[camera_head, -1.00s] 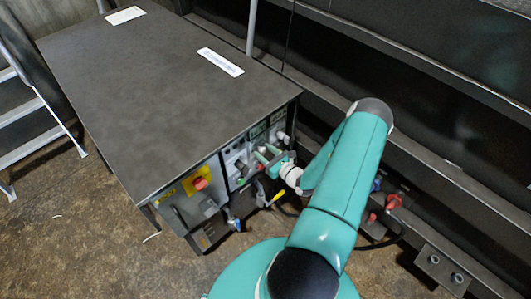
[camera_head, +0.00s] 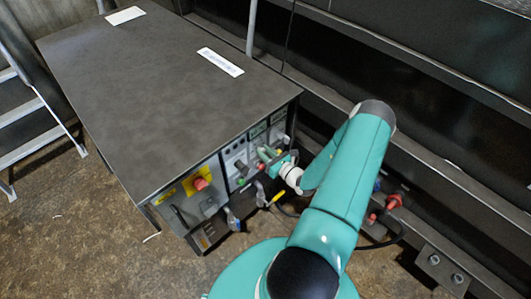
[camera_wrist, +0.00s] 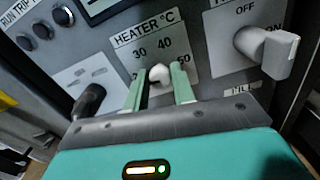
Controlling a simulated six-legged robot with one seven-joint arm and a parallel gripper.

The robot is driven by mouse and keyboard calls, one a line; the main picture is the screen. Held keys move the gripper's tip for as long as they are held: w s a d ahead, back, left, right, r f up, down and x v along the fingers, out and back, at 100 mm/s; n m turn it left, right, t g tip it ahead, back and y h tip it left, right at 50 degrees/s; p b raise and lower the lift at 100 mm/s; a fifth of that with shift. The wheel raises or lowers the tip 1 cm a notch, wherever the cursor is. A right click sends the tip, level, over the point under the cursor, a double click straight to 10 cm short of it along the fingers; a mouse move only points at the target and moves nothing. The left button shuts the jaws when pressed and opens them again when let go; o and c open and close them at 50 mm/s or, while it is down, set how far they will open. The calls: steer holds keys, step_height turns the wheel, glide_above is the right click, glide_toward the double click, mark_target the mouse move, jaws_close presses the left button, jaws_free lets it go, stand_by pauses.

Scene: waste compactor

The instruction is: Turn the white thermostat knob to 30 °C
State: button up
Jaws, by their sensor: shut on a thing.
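The white thermostat knob (camera_wrist: 158,73) sits on the plate marked HEATER °C (camera_wrist: 150,40) in the wrist view. The numbers 30 and 40 show above it, and other marks at the sides are partly covered. My gripper (camera_wrist: 157,86) has its two green fingers on either side of the knob and is shut on it. The fingers hide much of the knob, and I cannot tell which number it points to. In the head view my gripper (camera_head: 268,156) is at the front panel of the grey cabinet (camera_head: 170,90).
A larger white knob (camera_wrist: 268,48) with OFF and ON marks stands out to the right. A black knob (camera_wrist: 90,100) is close on the left. A red button (camera_head: 200,183) on a yellow plate and a yellow-handled lever (camera_head: 277,198) are near my gripper.

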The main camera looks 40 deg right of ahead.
steer(key=m, duration=0.5)
steer(key=shift+d, duration=0.1)
steer(key=m, duration=0.5)
stand_by(0.4)
steer(key=o, duration=1)
steer(key=shift+f, duration=0.1)
steer(key=s, duration=1.3)
steer(key=shift+s+d, duration=0.2)
steer(key=shift+s, duration=0.2)
